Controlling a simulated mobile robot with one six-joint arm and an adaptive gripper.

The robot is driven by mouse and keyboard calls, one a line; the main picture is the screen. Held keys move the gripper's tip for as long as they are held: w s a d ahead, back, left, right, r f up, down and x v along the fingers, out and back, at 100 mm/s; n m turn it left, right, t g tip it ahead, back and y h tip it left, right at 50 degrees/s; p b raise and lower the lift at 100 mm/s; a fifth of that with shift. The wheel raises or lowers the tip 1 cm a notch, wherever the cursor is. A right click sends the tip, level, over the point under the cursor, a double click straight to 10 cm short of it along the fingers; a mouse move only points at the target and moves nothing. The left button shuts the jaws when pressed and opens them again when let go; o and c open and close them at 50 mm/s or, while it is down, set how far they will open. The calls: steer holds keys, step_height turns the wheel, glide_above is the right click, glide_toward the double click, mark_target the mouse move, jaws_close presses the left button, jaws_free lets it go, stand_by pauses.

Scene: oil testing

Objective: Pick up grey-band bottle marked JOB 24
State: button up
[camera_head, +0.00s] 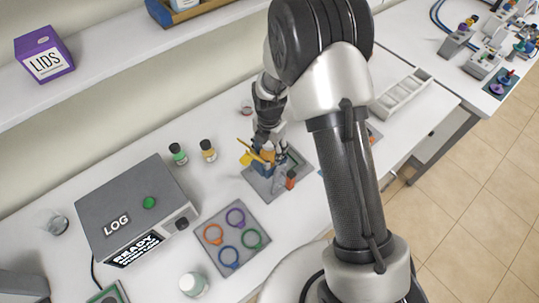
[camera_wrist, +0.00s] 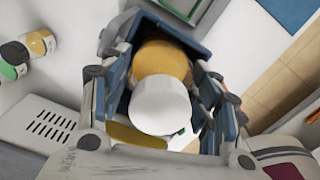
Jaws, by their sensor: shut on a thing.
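My gripper (camera_head: 268,132) is low over a grey mat at the middle of the bench. In the wrist view my gripper (camera_wrist: 158,95) is shut on a bottle with a white cap (camera_wrist: 158,106) and an amber body (camera_wrist: 162,62). The fingers stand on both sides of it. The band and the job marking cannot be read in either view. In the head view the bottle's amber part (camera_head: 267,151) shows just below the fingers, mostly hidden.
Close by are a yellow piece (camera_head: 247,155) and an orange-topped item (camera_head: 290,178). Green-capped (camera_head: 178,153) and yellow-banded (camera_head: 208,150) bottles stand to the left. A LOG box (camera_head: 130,215), a mat of coloured rings (camera_head: 218,258) and a white-capped bottle (camera_head: 193,284) lie nearer.

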steer(key=c, duration=0.4)
steer(key=shift+c, duration=0.2)
steer(key=shift+r, duration=0.1)
